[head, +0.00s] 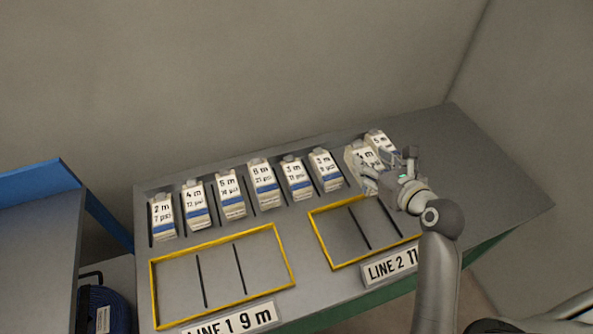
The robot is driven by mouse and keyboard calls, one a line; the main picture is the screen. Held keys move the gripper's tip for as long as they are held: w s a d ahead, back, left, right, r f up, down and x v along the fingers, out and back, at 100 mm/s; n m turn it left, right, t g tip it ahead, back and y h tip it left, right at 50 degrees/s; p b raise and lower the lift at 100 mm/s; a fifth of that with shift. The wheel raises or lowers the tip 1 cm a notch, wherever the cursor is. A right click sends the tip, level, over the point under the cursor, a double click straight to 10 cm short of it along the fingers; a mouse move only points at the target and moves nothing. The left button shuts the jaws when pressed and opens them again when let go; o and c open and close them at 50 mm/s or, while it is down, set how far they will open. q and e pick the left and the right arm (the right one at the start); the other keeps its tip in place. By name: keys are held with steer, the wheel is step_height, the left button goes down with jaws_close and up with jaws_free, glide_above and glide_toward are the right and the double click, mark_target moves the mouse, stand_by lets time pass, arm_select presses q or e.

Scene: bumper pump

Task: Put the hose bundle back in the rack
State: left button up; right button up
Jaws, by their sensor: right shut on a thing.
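My right gripper (377,180) is shut on a white hose bundle (360,157), whose label is partly hidden by the gripper. The held bundle is at the right part of the rack row, between a bundle marked 3 m (325,169) and the rightmost bundle (380,145). It looks slightly tilted; I cannot tell whether it touches the rack floor. The rack (177,184) runs along the back of the grey bench, with several white, blue-banded bundles standing in its slots, such as 2 m (162,216) and 8 m (264,184). My left gripper is not in view.
Two yellow-framed trays lie in front of the rack and look empty: LINE 1 9 m (222,273) and LINE 2 (345,238), partly behind my right arm. A blue-edged table (35,235) stands left, with a dark blue item (103,308) below. The bench's right end is clear.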

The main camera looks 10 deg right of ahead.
mark_target(366, 146)
steer(key=shift+w+d, duration=0.15)
steer(key=w+f, duration=0.1)
steer(key=w, duration=0.2)
steer(key=w+d+f, duration=0.1)
steer(key=w+f, duration=0.1)
steer(key=w, duration=0.1)
steer(key=w+d+f, duration=0.1)
steer(key=w, duration=0.2)
steer(key=shift+d+f, duration=0.15)
steer(key=w+f, duration=0.2)
steer(key=w+d+f, duration=0.1)
steer(key=w+f, duration=0.1)
steer(key=f, duration=0.1)
steer(key=shift+f, duration=0.1)
steer(key=shift+w+f+b, duration=0.15)
steer(key=shift+f+b, duration=0.25)
steer(key=shift+f, duration=1.3)
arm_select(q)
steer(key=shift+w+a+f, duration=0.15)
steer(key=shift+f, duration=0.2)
arm_select(e)
steer(key=shift+f, duration=0.15)
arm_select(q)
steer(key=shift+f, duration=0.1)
arm_select(e)
steer(key=o, duration=1.3)
